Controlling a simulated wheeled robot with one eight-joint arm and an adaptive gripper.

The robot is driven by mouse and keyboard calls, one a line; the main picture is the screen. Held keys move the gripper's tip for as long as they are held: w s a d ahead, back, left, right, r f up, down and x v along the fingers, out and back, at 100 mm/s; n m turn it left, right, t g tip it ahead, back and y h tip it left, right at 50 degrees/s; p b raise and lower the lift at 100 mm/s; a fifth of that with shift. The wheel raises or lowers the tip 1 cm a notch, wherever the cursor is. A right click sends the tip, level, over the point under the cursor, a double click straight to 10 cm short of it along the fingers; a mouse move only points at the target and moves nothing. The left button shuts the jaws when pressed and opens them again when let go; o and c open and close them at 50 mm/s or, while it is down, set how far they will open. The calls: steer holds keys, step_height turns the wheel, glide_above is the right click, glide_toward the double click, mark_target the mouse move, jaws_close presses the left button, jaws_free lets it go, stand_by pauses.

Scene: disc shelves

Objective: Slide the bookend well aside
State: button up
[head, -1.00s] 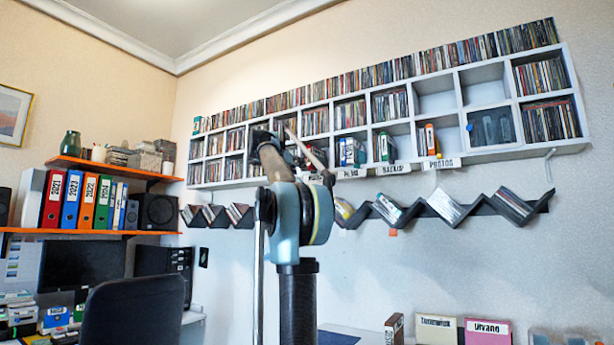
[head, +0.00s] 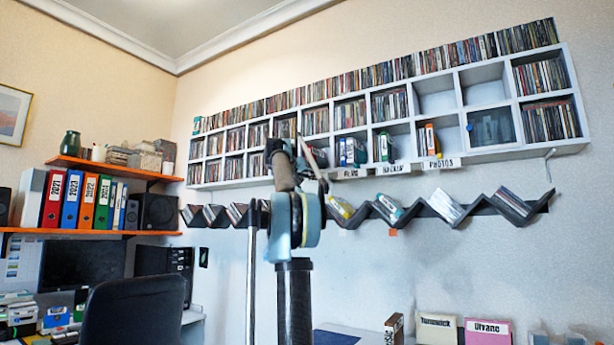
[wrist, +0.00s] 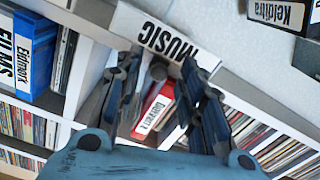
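My gripper (wrist: 160,68) is open in the wrist view, its dark fingers spread to either side. Between them shows a small grey-brown rounded piece (wrist: 158,72), which may be part of the bookend; I cannot be sure. A red case with a white label (wrist: 160,104) is just below it in the picture. The white MUSIC label (wrist: 165,40) crosses behind the fingertips, its lettering upside down. I cannot tell whether a finger touches anything.
A blue FILMS box (wrist: 25,55) is at the wrist view's left and a dark labelled box (wrist: 280,12) at its top right. In the head view the white wall shelf (head: 480,158) holds rows of discs, with a zigzag rack (head: 480,208) below.

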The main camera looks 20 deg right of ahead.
jaws_close()
steer(key=s+d, duration=0.1)
steer(key=s, duration=0.1)
steer(key=s+d, duration=0.4)
steer(key=shift+s, duration=0.15)
jaws_free()
steer(key=shift+a, duration=0.1)
steer(key=v, duration=1.2)
